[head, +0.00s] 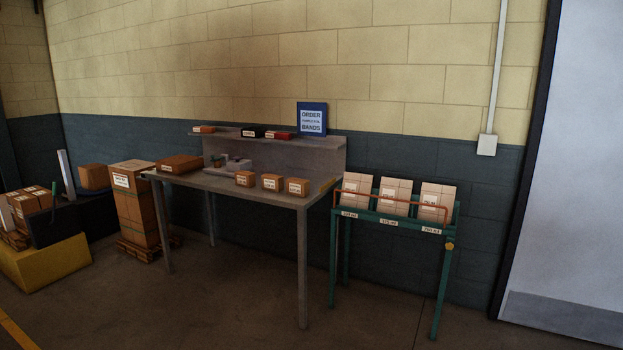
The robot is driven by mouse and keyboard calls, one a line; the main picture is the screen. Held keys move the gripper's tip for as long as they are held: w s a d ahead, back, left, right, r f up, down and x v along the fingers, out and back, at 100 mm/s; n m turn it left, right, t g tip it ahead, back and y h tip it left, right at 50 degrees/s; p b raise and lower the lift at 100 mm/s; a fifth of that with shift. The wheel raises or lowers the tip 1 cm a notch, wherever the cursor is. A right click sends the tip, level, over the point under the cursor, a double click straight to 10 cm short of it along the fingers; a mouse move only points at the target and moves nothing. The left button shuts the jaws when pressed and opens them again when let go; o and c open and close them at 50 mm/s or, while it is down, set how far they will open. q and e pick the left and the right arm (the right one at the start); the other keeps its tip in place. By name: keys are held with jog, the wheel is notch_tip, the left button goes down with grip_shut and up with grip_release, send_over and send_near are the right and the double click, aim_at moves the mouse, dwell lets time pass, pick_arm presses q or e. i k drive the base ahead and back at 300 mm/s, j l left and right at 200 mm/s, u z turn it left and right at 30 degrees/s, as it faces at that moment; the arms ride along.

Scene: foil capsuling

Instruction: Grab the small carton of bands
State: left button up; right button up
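Three small brown cartons with white labels stand in a row along the front of the grey table: a left one (245,179), a middle one (272,183) and a right one (298,187). Their labels are too small to read, so I cannot tell which holds bands. A larger, flat brown carton (180,164) lies at the table's left end. A blue and white sign (311,118) with the words "ORDER" and "BANDS" stands on the shelf behind. Neither of my grippers is in view.
The grey table (220,186) has a raised shelf (318,139) with several small boxes. A green rack (388,221) with three upright cartons stands close to its right. Stacked cartons (138,205) and a yellow block (45,263) are left. The floor in front is clear.

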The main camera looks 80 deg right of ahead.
aim_at(243, 178)
jog(key=z, duration=2.25)
jog(key=i+j+u, duration=0.1)
jog(key=i+u, duration=0.25)
jog(key=i, duration=2.1)
